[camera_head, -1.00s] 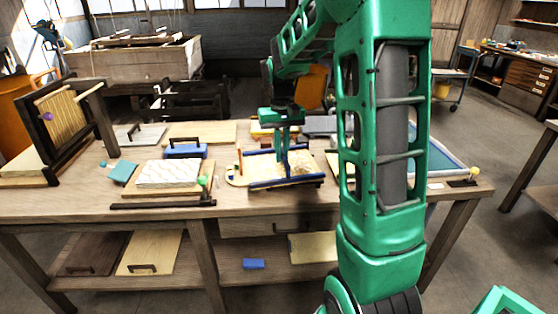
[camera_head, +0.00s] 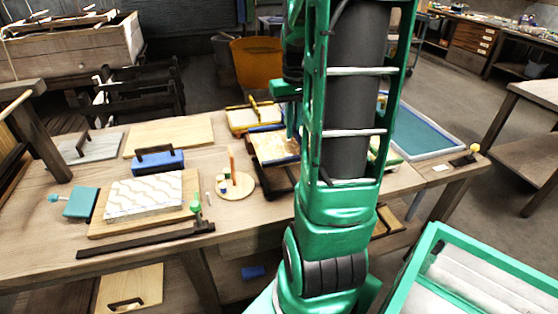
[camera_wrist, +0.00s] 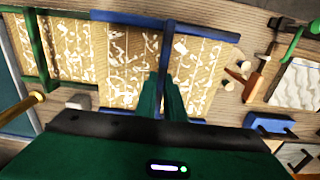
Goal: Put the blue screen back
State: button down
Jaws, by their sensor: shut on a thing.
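The blue screen (camera_head: 272,147) has blue edge bars and a tan panel; in the head view it is over the right part of the bench, partly hidden behind my arm. In the wrist view its blue bar (camera_wrist: 200,29) crosses the top, over a tan panel with white patterning. My gripper (camera_wrist: 166,92) is shut on the blue upright bar of the screen, with a green finger on each side. In the head view my arm hides most of the gripper. I cannot tell whether the screen touches what lies under it.
A round board (camera_head: 236,187) with small pieces is left of the screen. A patterned white block (camera_head: 144,195), a blue block with a handle (camera_head: 159,160) and a yellow-edged screen (camera_head: 247,118) lie nearby. A teal panel (camera_head: 420,130) lies at right. A green-edged frame (camera_wrist: 35,50) shows in the wrist view.

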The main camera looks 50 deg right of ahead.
notch_tip(320, 180, down, 9)
jog(key=shift+w+f, duration=0.1)
jog(key=shift+f, duration=0.1)
dwell(0.3)
jog(key=shift+f, duration=0.2)
jog(key=c, duration=1.9)
grip_release()
jog(key=shift+o, duration=0.2)
jog(key=shift+r, duration=0.1)
